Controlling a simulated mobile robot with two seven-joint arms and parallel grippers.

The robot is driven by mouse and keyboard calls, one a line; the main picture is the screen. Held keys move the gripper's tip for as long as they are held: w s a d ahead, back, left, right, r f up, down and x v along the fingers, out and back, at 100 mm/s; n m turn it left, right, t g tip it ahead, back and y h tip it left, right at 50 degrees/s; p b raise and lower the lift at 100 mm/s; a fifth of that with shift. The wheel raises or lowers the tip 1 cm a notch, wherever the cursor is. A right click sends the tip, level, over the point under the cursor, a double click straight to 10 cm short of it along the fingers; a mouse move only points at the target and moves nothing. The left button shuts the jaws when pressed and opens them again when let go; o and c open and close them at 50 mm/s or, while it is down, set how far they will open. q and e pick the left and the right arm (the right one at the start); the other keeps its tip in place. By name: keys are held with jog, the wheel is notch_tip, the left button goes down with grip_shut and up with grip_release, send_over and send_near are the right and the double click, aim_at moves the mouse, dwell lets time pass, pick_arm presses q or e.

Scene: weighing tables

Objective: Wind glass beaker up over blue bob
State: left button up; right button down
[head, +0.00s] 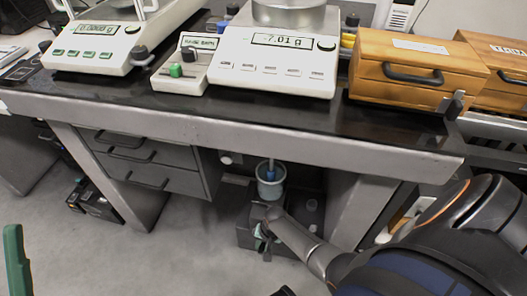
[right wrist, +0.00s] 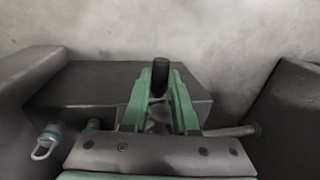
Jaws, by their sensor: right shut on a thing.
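The glass beaker (head: 264,189) stands under the weighing table on a dark jack-like block (head: 245,238). The blue bob (head: 270,174) hangs on a thin rod and shows inside the beaker's mouth, with the beaker around it. My right gripper (head: 262,232) is at the front of the block, below the beaker. In the right wrist view its green fingers (right wrist: 160,92) are shut on a dark upright handle (right wrist: 160,74). A green finger of my left gripper (head: 16,262) shows at the left edge; its opening cannot be seen.
The table edge (head: 240,137) overhangs the beaker. A balance (head: 275,62) reading about -7.01 g stands above, beside a wooden box (head: 395,70). Drawers (head: 150,160) stand left and a table leg (head: 352,210) right. The floor in front is clear.

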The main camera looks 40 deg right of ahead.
jog(key=shift+f+t+y, duration=0.1)
jog(key=shift+t+y, duration=0.6)
jog(key=shift+t, duration=0.1)
jog(key=shift+w+a+t+y+b, duration=0.15)
jog(key=shift+w+t+y+b, duration=0.05)
jog(key=shift+t+y+b, duration=0.45)
jog(key=c, duration=0.7)
grip_release()
